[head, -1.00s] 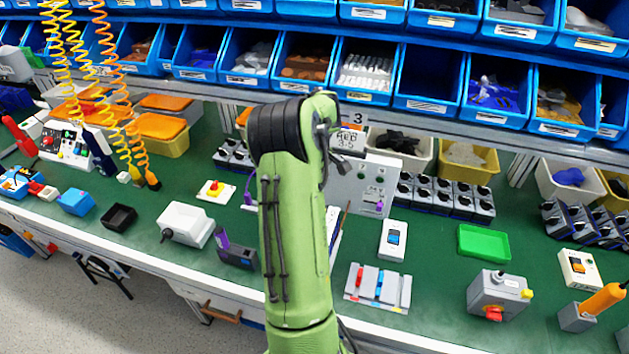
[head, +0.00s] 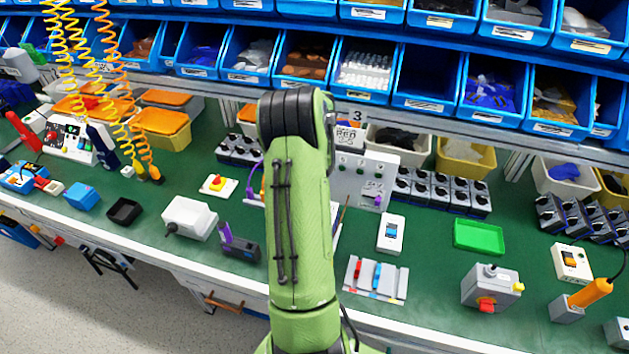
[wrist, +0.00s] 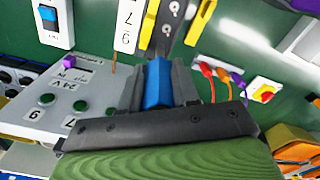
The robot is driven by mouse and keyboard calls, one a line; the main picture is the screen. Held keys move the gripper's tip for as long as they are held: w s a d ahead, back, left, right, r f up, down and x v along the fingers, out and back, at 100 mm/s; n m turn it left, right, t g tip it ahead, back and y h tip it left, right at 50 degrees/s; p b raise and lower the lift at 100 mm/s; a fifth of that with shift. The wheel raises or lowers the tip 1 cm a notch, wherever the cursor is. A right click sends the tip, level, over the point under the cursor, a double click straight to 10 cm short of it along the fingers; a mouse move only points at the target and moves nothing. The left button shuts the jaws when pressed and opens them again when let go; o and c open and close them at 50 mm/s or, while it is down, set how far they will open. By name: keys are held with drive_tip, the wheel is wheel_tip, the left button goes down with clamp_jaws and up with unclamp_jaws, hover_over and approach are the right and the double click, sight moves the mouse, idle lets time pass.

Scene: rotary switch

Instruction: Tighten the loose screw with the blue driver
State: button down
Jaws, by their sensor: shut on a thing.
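My gripper (wrist: 160,84) shows in the wrist view. Its grey fingers are closed on the blue driver (wrist: 157,82), whose blue handle sits between them. Just beyond the driver is a dark grey block (wrist: 172,30) with silver screw heads on it, flanked by yellow parts. I cannot tell which screw is loose, and the driver's tip is not clear to see. In the head view my arm hides the gripper, the driver and the block.
A white panel with green buttons (head: 362,172) stands beside the work spot. A white rocker switch box (head: 391,233), a grey rack with red and blue parts (head: 376,278) and a green tray (head: 479,236) lie to the right. A red-and-yellow button box (head: 216,186) is left.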

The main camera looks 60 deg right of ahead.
drive_tip(key=shift+r+p, duration=2.3)
drive_tip(key=shift+r, duration=0.75)
drive_tip(key=shift+f, duration=0.1)
